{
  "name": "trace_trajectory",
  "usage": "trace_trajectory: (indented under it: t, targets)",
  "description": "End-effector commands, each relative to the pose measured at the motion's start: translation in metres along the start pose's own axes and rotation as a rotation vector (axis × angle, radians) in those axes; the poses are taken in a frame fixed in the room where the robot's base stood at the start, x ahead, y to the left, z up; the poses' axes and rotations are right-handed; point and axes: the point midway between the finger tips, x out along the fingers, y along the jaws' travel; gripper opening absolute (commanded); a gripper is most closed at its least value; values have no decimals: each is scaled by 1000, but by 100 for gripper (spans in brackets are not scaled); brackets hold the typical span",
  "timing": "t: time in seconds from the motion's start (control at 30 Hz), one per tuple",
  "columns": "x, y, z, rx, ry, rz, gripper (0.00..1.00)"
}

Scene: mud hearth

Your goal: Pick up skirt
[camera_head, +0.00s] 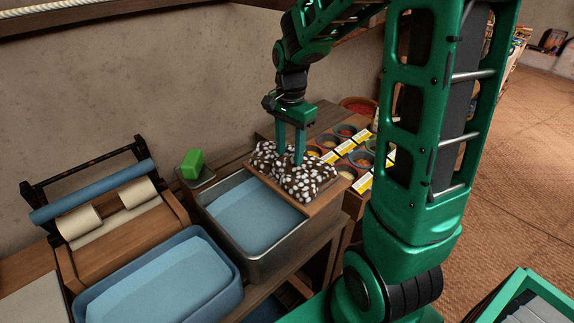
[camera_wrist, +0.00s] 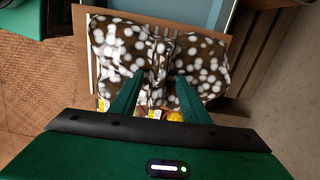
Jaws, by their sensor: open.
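The skirt (camera_head: 310,181) is a brown cloth with white dots, bunched on a wooden board across the right end of the metal basin. It also shows in the wrist view (camera_wrist: 118,45), gathered in folds toward its middle. My gripper (camera_head: 290,157) points down at the skirt from above, its green fingers apart. In the wrist view my gripper (camera_wrist: 153,80) has one finger on each side of the skirt's gathered middle. The fingertips overlap the cloth; I cannot tell whether they touch it.
The metal basin (camera_head: 289,255) holds blue water. A blue tub (camera_head: 236,297) stands at the front left, and a wooden wringer (camera_head: 130,240) with rollers behind it. Green soap (camera_head: 192,163) sits at the basin's far corner. Several colored bowls (camera_head: 345,131) stand right of the skirt.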

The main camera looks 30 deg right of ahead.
Motion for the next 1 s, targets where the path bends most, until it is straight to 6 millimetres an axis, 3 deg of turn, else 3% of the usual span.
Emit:
trace_trajectory:
  t: [0.33, 0.5, 1.0]
  targets:
    - [9, 0, 0, 0, 0, -1, 42]
    - [9, 0, 0, 0, 0, -1, 4]
    - [1, -1, -1, 1, 2, -3, 4]
